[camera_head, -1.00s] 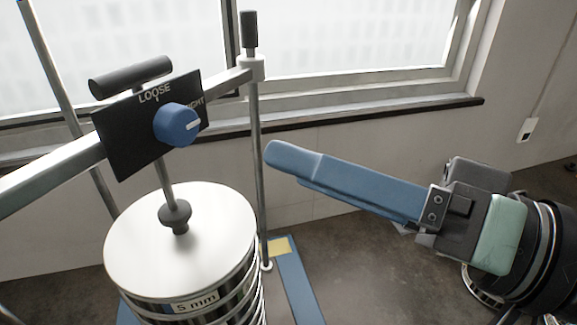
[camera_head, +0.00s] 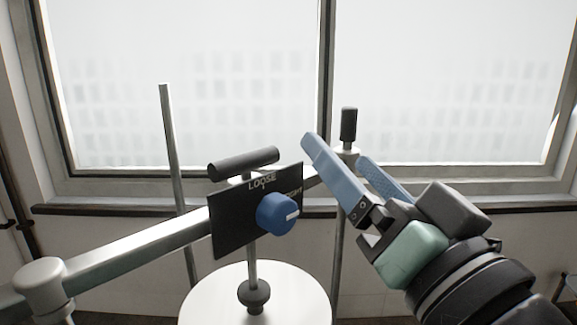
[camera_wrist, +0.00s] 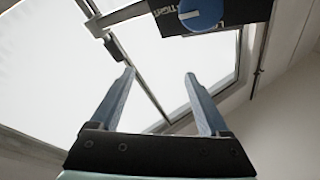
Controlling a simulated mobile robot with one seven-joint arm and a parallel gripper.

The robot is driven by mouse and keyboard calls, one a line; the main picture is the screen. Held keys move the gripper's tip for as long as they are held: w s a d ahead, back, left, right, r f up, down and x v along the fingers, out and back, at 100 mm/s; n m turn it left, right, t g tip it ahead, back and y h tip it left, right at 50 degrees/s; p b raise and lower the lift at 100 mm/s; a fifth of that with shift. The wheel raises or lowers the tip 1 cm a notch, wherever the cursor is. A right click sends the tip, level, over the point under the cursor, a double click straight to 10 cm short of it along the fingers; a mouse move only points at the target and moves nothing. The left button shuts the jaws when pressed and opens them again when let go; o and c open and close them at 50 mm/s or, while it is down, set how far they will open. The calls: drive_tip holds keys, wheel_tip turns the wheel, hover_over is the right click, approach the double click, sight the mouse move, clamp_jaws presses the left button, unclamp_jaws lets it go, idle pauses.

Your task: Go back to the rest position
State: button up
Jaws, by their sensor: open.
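My gripper (camera_head: 338,160) is open and empty, its two blue fingers apart, at the right of the clamp knob in the head view. The wrist view shows the spread fingers of my gripper (camera_wrist: 160,75) with nothing between them. The blue knob (camera_head: 276,214) sits on a black plate (camera_head: 232,232) marked LOOSE and TIGHT; it also shows at the top of the wrist view (camera_wrist: 200,12). Its white pointer line points right, towards TIGHT. The plate is on the metal crossbar (camera_head: 135,245) above the round sieve lid (camera_head: 285,290).
A thin upright rod (camera_head: 176,170) stands at the left and a rod with a black top (camera_head: 348,125) stands just behind my gripper's fingers. A black handle (camera_head: 243,163) tops the plate. Windows (camera_head: 440,80) fill the back wall. Open room lies to the right.

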drive_tip(key=s+a+r+t+h, duration=0.3)
drive_tip(key=r+t, duration=0.1)
drive_tip(key=r, duration=0.2)
drive_tip(key=s+a+r+n+t+h, duration=0.1)
drive_tip(key=s+a+r+t+h, duration=0.2)
drive_tip(key=r, duration=0.3)
drive_tip(key=shift+s+t+h, duration=0.3)
drive_tip(key=shift+t+h, duration=0.1)
drive_tip(key=shift+h, duration=0.2)
drive_tip(key=shift+r, duration=0.1)
